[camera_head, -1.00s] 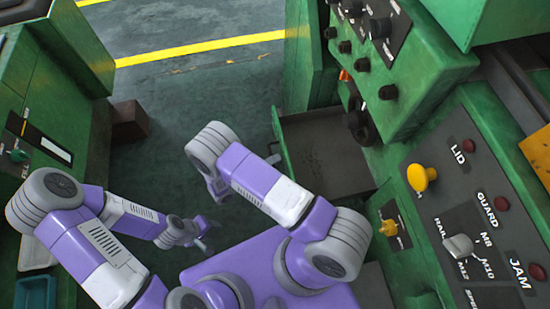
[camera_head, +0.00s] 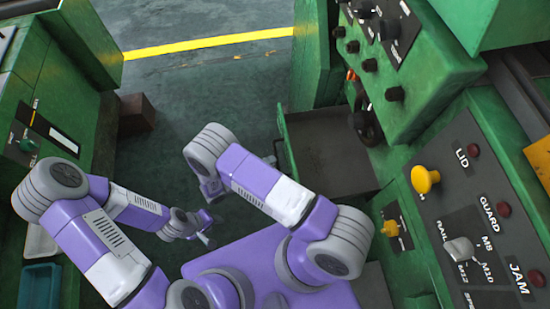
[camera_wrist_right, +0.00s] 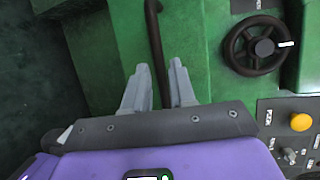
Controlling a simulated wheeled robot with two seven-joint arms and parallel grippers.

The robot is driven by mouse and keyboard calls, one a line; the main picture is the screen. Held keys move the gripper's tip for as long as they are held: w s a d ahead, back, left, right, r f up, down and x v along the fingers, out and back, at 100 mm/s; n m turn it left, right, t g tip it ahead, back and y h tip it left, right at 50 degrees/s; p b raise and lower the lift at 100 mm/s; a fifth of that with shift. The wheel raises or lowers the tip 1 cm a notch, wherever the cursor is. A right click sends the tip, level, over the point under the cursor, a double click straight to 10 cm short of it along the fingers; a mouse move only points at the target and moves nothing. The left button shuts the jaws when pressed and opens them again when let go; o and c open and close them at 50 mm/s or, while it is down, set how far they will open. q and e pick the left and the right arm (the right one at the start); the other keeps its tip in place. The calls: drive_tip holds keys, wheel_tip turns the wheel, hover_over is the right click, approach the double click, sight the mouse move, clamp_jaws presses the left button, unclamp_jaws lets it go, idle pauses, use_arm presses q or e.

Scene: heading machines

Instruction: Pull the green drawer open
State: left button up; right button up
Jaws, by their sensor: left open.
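The green drawer (camera_head: 334,158) stands pulled out from the green machine in the head view, its grey inside showing and its green front panel (camera_head: 288,143) toward my right arm. My left gripper (camera_head: 207,228) is open and empty, low over the floor, well left of the drawer.
A control panel with a yellow knob (camera_head: 424,179) is at the right. A dark handwheel (camera_wrist_right: 257,46) is right of the handle in the wrist view. Another green machine (camera_head: 60,85) and a brown block (camera_head: 136,114) are at the left. Open floor (camera_head: 205,85) lies between.

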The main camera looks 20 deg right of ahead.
drive_tip(key=v, duration=0.3)
drive_tip(key=shift+s+a, duration=0.1)
drive_tip(key=shift+a, duration=0.25)
drive_tip(key=s+f+m+g+y, duration=0.7)
drive_tip(key=s+m+g+y, duration=0.25)
drive_tip(key=s+m, duration=0.45)
drive_tip(key=s+a+m+t+y, duration=0.15)
drive_tip(key=a+m+y, duration=0.35)
drive_tip(key=m+y, duration=0.5)
drive_tip(key=w+d+r+m+t+p, duration=0.3)
drive_tip(key=w+r+m+t+p, duration=0.2)
drive_tip(key=m, duration=1)
drive_tip(key=shift+w+r+m+t, duration=0.2)
drive_tip(key=shift+r+m+t, duration=0.2)
drive_tip(key=shift+r+t, duration=0.3)
